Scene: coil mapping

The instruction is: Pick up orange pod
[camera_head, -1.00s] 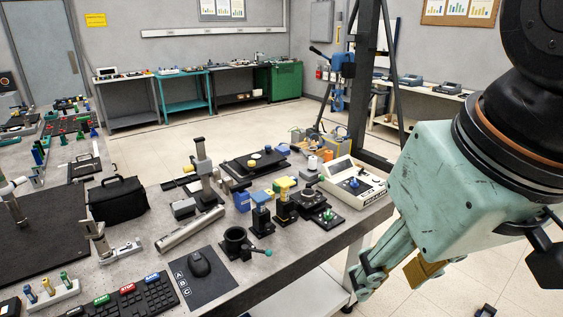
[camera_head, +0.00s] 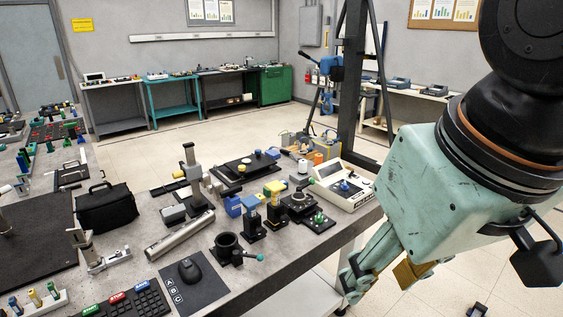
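No clearly identifiable orange pod shows. Small orange-coloured parts (camera_head: 318,158) sit at the far right end of the near workbench, too small to identify. My gripper (camera_head: 378,275) is at the lower right, hanging past the bench's right edge and pointing down to the left. It is apart from everything on the bench. Its pale green fingers and a gold-coloured part show, but the fingertip gap is not clear. Nothing is visibly held.
A dark post (camera_head: 352,95) stands behind. Open floor lies beyond the bench.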

